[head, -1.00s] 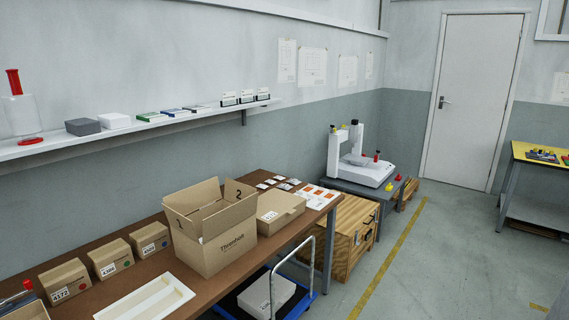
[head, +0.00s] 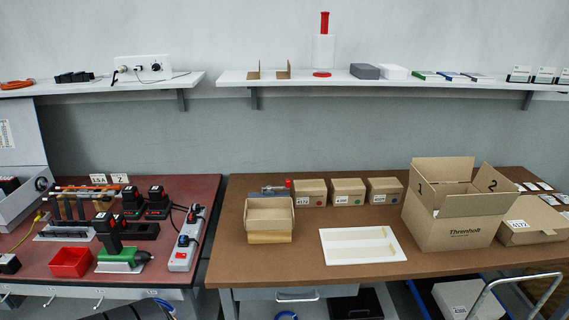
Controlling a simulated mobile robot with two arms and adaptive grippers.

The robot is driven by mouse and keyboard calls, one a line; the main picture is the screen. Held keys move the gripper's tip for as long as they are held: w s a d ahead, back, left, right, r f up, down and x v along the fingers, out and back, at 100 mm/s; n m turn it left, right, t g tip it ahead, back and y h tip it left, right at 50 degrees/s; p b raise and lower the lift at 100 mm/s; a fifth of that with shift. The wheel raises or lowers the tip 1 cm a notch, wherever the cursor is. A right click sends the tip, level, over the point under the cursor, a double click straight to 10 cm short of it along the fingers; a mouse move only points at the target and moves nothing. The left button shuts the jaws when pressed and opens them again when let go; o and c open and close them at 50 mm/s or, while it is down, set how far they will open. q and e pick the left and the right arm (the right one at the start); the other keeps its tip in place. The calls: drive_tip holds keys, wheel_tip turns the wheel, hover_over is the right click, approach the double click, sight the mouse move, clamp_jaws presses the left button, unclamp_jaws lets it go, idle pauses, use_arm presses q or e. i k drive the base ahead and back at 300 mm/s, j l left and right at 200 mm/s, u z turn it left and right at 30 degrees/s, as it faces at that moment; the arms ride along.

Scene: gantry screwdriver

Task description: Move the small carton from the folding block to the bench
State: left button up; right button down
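A small open brown carton (head: 270,210) sits near the left front of the brown bench (head: 300,265). Its top is open and its flaps stand up. A lighter wooden-looking strip (head: 270,237) shows under its front edge; this looks like the folding block, mostly hidden by the carton. A grey and red tool-like part (head: 284,187) is just behind the carton. Neither of my grippers is in view.
A white tray (head: 340,233) lies right of the carton. Several small closed cartons (head: 348,190) stand behind it. A large open box (head: 455,220) stands further right. A red-topped bench (head: 30,250) with tools is at left. Bare bench lies in front of the carton.

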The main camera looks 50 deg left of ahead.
sight(273, 207)
drive_tip(key=u, duration=1.7)
drive_tip(key=i+j, duration=0.45)
drive_tip(key=j, duration=0.25)
drive_tip(key=z, duration=0.05)
